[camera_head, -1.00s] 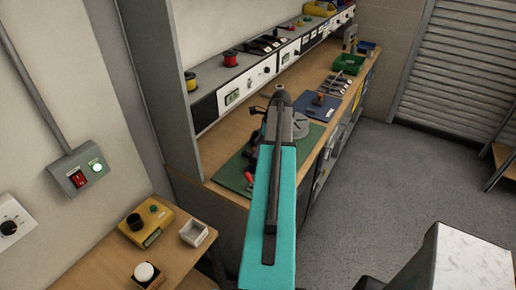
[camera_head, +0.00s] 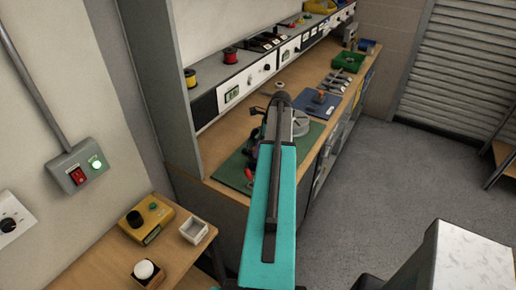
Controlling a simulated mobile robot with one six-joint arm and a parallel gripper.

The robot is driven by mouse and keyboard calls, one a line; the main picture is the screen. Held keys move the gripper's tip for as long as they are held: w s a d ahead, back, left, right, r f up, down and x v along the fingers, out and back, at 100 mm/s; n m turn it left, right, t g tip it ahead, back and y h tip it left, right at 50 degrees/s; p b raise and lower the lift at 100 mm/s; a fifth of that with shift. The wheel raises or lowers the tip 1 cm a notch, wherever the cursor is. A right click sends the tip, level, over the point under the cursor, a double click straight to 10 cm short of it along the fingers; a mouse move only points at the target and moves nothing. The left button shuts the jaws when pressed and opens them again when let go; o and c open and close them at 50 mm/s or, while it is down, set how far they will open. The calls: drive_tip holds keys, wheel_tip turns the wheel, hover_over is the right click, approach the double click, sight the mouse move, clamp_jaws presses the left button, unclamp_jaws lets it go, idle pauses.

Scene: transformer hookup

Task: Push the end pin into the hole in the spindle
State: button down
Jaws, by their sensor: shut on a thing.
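My teal arm link (camera_head: 268,220) reaches away from me over the workbench, with its dark grey end (camera_head: 281,100) above the green mat. My gripper is hidden behind this link. A round grey metal part (camera_head: 300,123) on the green mat (camera_head: 310,143) shows partly, to the right of the arm. I cannot tell whether it belongs to the spindle. The end pin and the hole in the spindle cannot be made out. Small dark and red items (camera_head: 249,173) lie at the mat's left part.
A blue pad (camera_head: 313,108) with a small orange item (camera_head: 320,97) lies beyond the mat. A green bin (camera_head: 346,62) stands farther back. An instrument shelf (camera_head: 232,92) runs along the bench's left. A side table at lower left holds a yellow box (camera_head: 150,215) and white tray (camera_head: 193,230).

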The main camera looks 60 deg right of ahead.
drive_tip(key=c, duration=1.4)
unclamp_jaws()
drive_tip(key=shift+o, duration=0.2)
drive_tip(key=shift+r+p, duration=1.25)
drive_tip(key=shift+r, duration=1.2)
drive_tip(key=shift+r, duration=0.15)
drive_tip(key=b+v, duration=0.4)
drive_tip(key=v, duration=0.9)
drive_tip(key=shift+r+b, duration=0.25)
drive_tip(key=shift+b, duration=0.15)
drive_tip(key=shift+s, duration=0.1)
